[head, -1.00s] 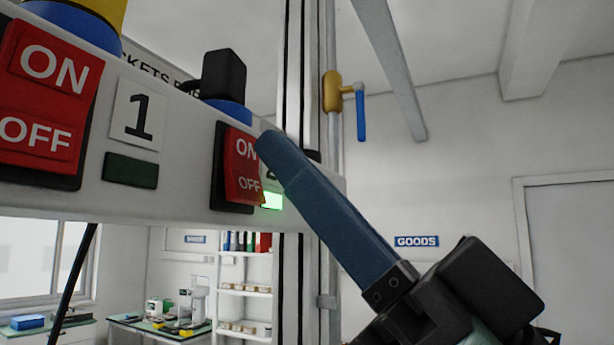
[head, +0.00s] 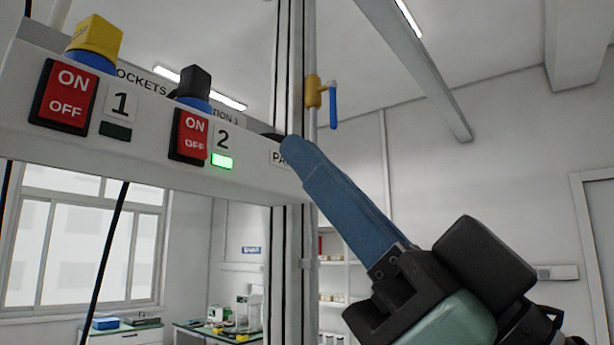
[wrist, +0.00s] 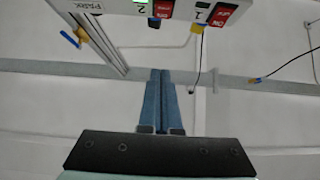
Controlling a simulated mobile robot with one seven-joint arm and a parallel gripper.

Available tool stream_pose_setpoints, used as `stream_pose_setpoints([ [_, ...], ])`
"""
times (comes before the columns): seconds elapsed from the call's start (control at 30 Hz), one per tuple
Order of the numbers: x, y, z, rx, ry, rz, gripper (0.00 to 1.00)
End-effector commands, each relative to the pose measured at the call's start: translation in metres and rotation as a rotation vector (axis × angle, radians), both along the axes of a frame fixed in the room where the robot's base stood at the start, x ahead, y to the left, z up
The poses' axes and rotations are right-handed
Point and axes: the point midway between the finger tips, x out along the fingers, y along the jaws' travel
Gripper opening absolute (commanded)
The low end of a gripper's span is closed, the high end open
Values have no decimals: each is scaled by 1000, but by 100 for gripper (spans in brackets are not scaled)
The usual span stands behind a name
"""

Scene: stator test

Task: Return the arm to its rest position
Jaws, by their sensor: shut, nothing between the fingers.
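My gripper (head: 292,146) has long blue fingers pressed together with nothing between them. In the head view it reaches up and left, its tips over the right end of the socket panel, hiding part of the "PARK" label. It also shows in the wrist view (wrist: 161,72), fingers shut and apart from the panel. The white socket panel (head: 140,172) carries red ON/OFF switch 1 (head: 66,97) and red ON/OFF switch 2 (head: 190,136). The indicator by 2 (head: 222,161) is lit green; the one by 1 (head: 115,131) is dark.
A yellow plug (head: 95,38) and a black plug (head: 194,82) sit on top of the panel. A metal post with a yellow valve and blue handle (head: 333,105) stands behind. A black cable (head: 104,262) hangs below. The space at right is open up to the wall.

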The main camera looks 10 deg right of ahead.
Motion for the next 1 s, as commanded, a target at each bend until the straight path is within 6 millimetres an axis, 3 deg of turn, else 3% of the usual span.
stream_pose_setpoints([
  [0.57, 3, 2, -2, 0, 7, -15, 0],
  [0.8, 36, 28, -33, 6, 73, -213, 0],
  [1.0, 41, 53, -60, -2, 86, -440, 0],
])
